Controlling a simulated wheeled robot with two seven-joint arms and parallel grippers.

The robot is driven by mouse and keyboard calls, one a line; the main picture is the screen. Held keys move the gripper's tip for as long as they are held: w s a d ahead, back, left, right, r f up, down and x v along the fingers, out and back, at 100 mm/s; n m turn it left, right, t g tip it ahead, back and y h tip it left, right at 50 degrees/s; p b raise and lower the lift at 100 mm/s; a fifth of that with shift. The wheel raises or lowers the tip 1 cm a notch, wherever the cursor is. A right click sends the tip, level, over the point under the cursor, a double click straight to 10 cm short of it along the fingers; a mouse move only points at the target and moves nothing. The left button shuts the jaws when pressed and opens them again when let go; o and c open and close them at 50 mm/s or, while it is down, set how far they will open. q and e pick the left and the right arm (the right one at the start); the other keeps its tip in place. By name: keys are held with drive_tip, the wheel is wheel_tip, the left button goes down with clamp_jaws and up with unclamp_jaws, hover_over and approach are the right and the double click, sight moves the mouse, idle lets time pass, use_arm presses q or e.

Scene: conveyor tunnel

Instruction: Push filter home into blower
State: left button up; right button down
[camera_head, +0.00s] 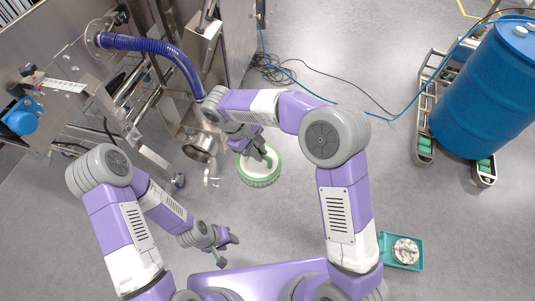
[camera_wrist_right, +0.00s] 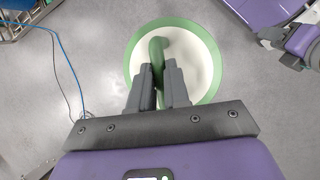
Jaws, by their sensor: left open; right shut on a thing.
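The filter (camera_head: 261,181) is a round white disc with a green ribbed rim and a green handle, near the centre of the head view. My right gripper (camera_head: 264,157) is shut on its handle, which also shows between the fingers in the right wrist view (camera_wrist_right: 158,48). The blower appears to be the metal unit with a round opening (camera_head: 199,148) just left of the filter. The filter is apart from this opening, at its right. My left gripper (camera_head: 228,250) is open and empty, below the blower and filter. The inside of the opening is hard to see.
A latch or lever (camera_head: 212,178) hangs beside the opening. A blue hose (camera_head: 160,45) runs above it. A blue drum (camera_head: 490,90) stands on a wheeled frame at right. A teal tray (camera_head: 417,262) holds a dirty round piece. Cables (camera_head: 285,72) lie on the floor.

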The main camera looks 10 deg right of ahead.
drive_tip(key=w+a+f+n, duration=0.1)
drive_tip(key=w+a+f+n+t, duration=0.1)
drive_tip(key=w+f+n, duration=0.1)
drive_tip(key=shift+a+f, duration=0.1)
drive_tip(key=shift+f, duration=0.15)
drive_tip(key=s+d+r+m+g, duration=0.1)
drive_tip(key=s+d+r+m, duration=0.1)
drive_tip(key=r, duration=0.1)
drive_tip(key=s+d+r+m+g, duration=0.1)
drive_tip(key=d+r+m, duration=0.1)
drive_tip(key=r+m, duration=0.1)
drive_tip(key=s+d+r+m, duration=0.2)
drive_tip(key=r, duration=0.1)
drive_tip(key=shift+s+r+m+g+y, duration=0.15)
drive_tip(key=shift+s+m+g+y, duration=0.15)
drive_tip(key=shift+g+y, duration=0.1)
drive_tip(key=w+a+m+g+y, duration=0.1)
drive_tip(key=w+a+m, duration=0.3)
drive_tip(key=w+a, duration=0.3)
drive_tip(key=shift+w+a, duration=0.3)
drive_tip(key=shift+a, duration=0.05)
